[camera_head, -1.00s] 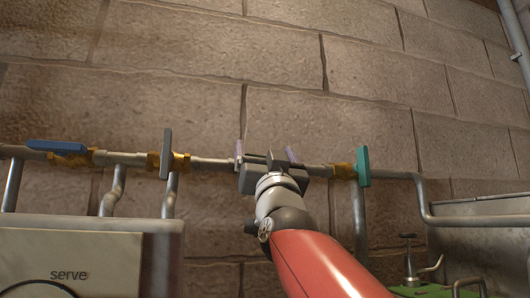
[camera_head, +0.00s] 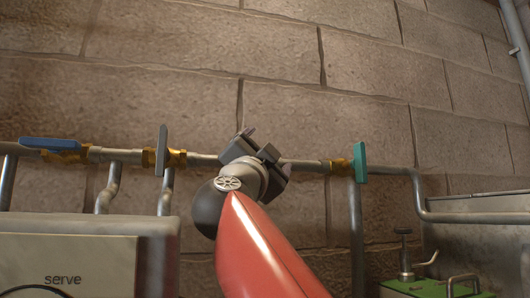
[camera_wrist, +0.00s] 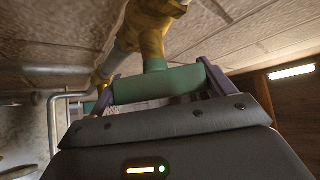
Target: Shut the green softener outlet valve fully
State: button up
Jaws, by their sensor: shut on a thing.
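In the wrist view, a green valve handle (camera_wrist: 158,84) lies between the two purple fingers of my gripper (camera_wrist: 162,92), which is shut on it. A brass valve body (camera_wrist: 146,32) joins the handle just beyond the fingers. In the head view, my gripper (camera_head: 260,152) is tilted at the middle of the wall pipe and hides the held handle. How far the handle stands from crosswise to the pipe I cannot tell. A separate teal-green handle (camera_head: 360,163) stands upright on a brass valve to the right, apart from my gripper.
On the same pipe to the left are a grey upright handle (camera_head: 162,150) and a blue handle (camera_head: 50,144) lying along the pipe. A cabinet marked "serve" (camera_head: 75,262) stands below left. Green equipment (camera_head: 430,289) stands at lower right. The brick wall (camera_head: 280,70) is close behind.

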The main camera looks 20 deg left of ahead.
jog(key=shift+m+h, duration=0.5)
jog(key=shift+m, duration=0.1)
jog(key=o, duration=0.9)
jog(key=shift+d, duration=0.1)
